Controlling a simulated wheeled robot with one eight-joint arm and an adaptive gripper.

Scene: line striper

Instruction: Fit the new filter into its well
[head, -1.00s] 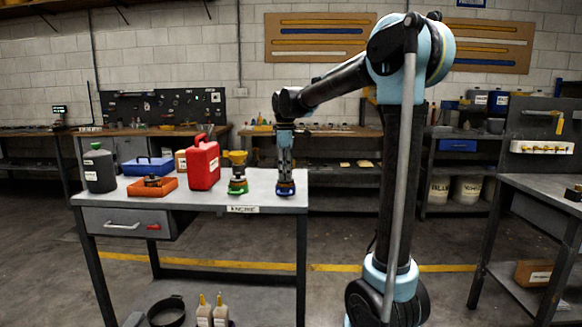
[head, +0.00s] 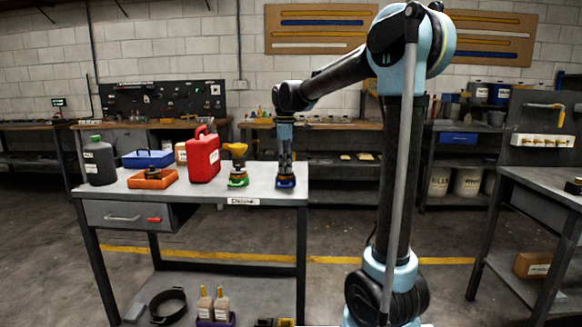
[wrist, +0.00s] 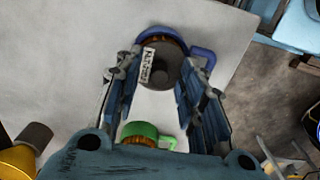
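A round dark filter (wrist: 160,68) with a white label stands in or on a blue ring with a side handle (wrist: 203,57). In the head view the blue ring (head: 286,184) sits near the right end of the grey table. My gripper (wrist: 158,82) is lowered over the filter, with one finger on each side. Its tips reach the filter's sides, but whether they press on it is not clear. The filter's underside and its seat are hidden. A green ring with a handle (head: 238,181) stands just left, holding a dark part with a yellow funnel (head: 236,151) above.
A red jerrycan (head: 204,160), an orange tray (head: 152,178) with a dark part, a blue tray (head: 147,158) and a grey bottle (head: 99,162) stand further left. A second table (head: 540,182) is at the right.

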